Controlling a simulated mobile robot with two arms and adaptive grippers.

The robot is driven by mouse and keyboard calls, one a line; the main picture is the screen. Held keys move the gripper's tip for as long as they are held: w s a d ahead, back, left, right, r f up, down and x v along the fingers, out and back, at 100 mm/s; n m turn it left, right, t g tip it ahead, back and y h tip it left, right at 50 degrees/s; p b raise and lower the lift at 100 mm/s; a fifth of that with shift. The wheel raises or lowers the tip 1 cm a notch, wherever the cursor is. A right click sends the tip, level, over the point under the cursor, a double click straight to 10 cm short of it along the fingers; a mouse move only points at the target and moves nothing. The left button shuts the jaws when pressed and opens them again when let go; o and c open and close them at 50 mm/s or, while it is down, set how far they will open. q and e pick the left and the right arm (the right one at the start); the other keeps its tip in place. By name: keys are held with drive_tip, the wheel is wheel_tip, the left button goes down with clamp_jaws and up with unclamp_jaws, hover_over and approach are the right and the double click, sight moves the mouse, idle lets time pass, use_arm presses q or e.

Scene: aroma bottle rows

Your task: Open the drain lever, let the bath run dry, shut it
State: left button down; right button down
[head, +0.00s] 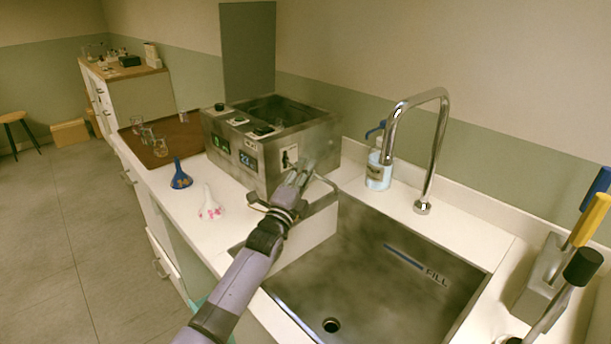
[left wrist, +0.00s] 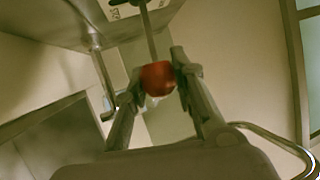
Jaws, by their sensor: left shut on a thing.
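The steel bath (head: 262,128) stands on the counter, with displays and knobs on its front and an open basin on top. My left gripper (head: 301,172) is at the bath's side face, beside a small lever plate. In the left wrist view, my left gripper (left wrist: 158,75) is shut on the red knob of the drain lever (left wrist: 157,78). The lever's thin metal rod runs up from the knob toward a labelled plate. In the head view the knob is hidden by the fingers. I cannot see the water level in the bath. My right gripper is not in view.
A steel sink (head: 380,262) with a blue fill line lies right of the bath, below a tall tap (head: 436,150). A soap bottle (head: 378,172) stands behind. Coloured-handled levers (head: 585,222) stand at right.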

use_arm(q)
drive_tip(key=shift+f, duration=0.1)
drive_tip(key=c, duration=1.3)
unclamp_jaws()
drive_tip(key=shift+s+a+f, duration=0.1)
drive_tip(key=shift+s+a, duration=0.05)
drive_tip(key=shift+s, duration=0.15)
drive_tip(key=s+a, duration=0.4)
drive_tip(key=s, duration=0.7)
drive_tip(key=shift+s+a, duration=0.3)
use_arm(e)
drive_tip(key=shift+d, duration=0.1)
